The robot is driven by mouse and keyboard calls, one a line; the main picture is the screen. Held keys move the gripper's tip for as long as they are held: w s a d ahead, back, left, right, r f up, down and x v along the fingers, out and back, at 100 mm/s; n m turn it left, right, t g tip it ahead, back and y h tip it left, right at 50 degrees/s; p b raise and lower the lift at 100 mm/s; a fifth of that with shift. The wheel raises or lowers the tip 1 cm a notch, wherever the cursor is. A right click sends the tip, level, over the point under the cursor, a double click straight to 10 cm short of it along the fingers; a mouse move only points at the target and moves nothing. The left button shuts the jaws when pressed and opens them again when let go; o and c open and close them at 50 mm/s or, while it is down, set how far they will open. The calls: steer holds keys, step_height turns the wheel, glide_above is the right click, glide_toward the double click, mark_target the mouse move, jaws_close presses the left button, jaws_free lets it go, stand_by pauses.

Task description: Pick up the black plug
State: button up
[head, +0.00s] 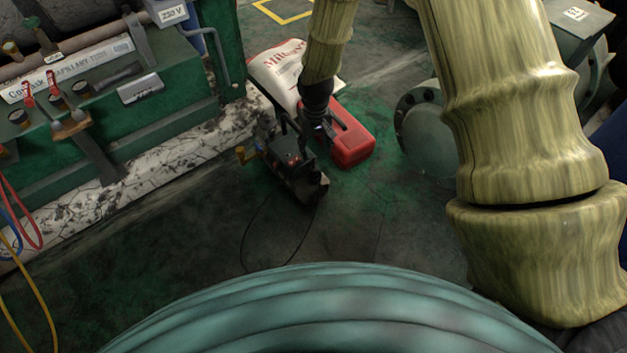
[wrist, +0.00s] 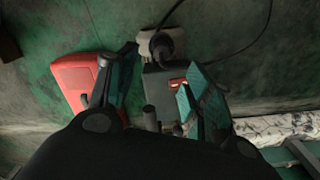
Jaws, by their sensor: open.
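In the wrist view, the black plug (wrist: 160,46) is a small round dark piece against a pale block (wrist: 177,39) at the end of a dark box-shaped device (wrist: 158,80). A thin black cable leads off to the right. My gripper (wrist: 163,62) is open, its two fingers apart to the left and right of the device, with nothing gripped. In the head view, my gripper (head: 312,128) is above the dark device (head: 290,165); I cannot pick out the plug clearly there. Whether a finger touches the device is not clear.
A red case (head: 352,138) stands just right of the device, with a white printed bag (head: 276,72) behind. A thin cable (head: 243,240) loops on the floor. A green machine (head: 170,85) on a pale ledge is at left. A flanged pipe (head: 420,122) is at right.

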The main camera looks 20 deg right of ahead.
mark_target(314, 167)
steer(key=shift+w+f+b, duration=0.15)
steer(key=shift+f+b, duration=1.25)
steer(key=shift+f, duration=1.5)
step_height(314, 167, down, 5)
steer(key=b, duration=0.4)
steer(key=shift+a, duration=0.15)
steer(key=c, duration=1.1)
